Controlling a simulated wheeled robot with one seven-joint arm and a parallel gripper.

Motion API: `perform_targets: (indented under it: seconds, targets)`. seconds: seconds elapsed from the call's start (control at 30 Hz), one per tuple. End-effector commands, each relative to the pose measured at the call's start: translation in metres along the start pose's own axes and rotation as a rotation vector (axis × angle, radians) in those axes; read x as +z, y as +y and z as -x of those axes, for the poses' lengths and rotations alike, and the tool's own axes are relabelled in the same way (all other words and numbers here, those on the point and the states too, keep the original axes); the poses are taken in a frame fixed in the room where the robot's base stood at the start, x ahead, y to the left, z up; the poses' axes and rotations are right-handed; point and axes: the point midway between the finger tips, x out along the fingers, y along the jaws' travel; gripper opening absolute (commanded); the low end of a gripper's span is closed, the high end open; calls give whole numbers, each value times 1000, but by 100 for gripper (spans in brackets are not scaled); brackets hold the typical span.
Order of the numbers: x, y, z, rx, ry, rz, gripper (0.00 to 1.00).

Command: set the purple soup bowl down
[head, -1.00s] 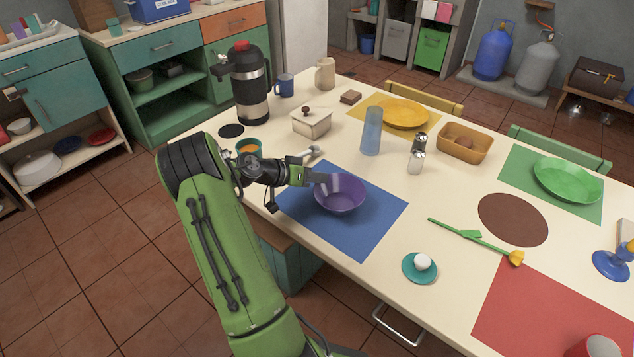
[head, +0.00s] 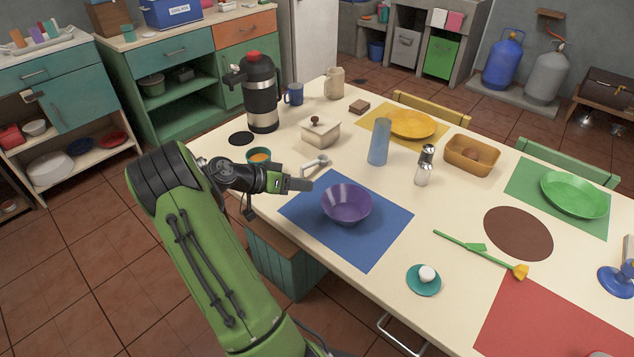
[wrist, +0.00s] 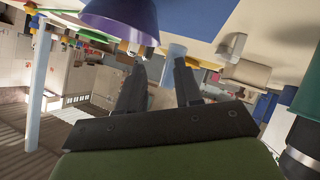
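The purple soup bowl (head: 347,203) sits upright on the blue placemat (head: 378,245) near the table's front edge. My gripper (head: 308,185) is to the left of the bowl, with a gap between the fingertips and the bowl's rim. In the wrist view my gripper (wrist: 158,80) has its two fingers apart with nothing between them. The bowl (wrist: 120,18) shows beyond the fingers at the top of that view, clear of them.
A teal cup (head: 259,156) and a white spoon-like item (head: 317,163) lie close behind my gripper. A blue glass (head: 378,142), a shaker (head: 425,165) and a lidded box (head: 320,132) stand farther back. A small teal saucer (head: 424,288) is to the right.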

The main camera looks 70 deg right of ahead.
Motion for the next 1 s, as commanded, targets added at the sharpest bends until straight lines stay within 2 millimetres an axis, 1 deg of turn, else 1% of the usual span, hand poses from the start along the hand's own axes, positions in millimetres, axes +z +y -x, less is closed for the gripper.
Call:
perform_targets:
  seconds: [0.03, 0.13, 0.23, 0.47, 0.53, 0.57, 0.67, 0.7, 0.77, 0.8, 0.87, 0.9, 0.97, 1.0]
  targets:
    - [-2, 1, 13, -2, 2, 0, 35]
    - [-2, 0, 28, -1, 1, 0, 35]
    - [-1, 1, 35, 1, 0, -1, 35]
    - [0, 0, 37, -3, -3, 1, 35]
    - [0, 0, 47, -41, -24, 18, 35]
    - [1, 1, 56, -71, -41, 31, 35]
    - [7, 5, 102, -239, -119, 123, 35]
    - [12, 9, 125, -324, -150, 179, 35]
    - [23, 19, 161, -460, -188, 271, 35]
    - [31, 28, 185, -555, -206, 341, 35]
    - [45, 48, 221, -703, -218, 454, 35]
    - [56, 64, 244, -805, -216, 536, 35]
    - [74, 92, 276, -956, -196, 666, 35]
    - [87, 113, 293, -1056, -171, 755, 35]
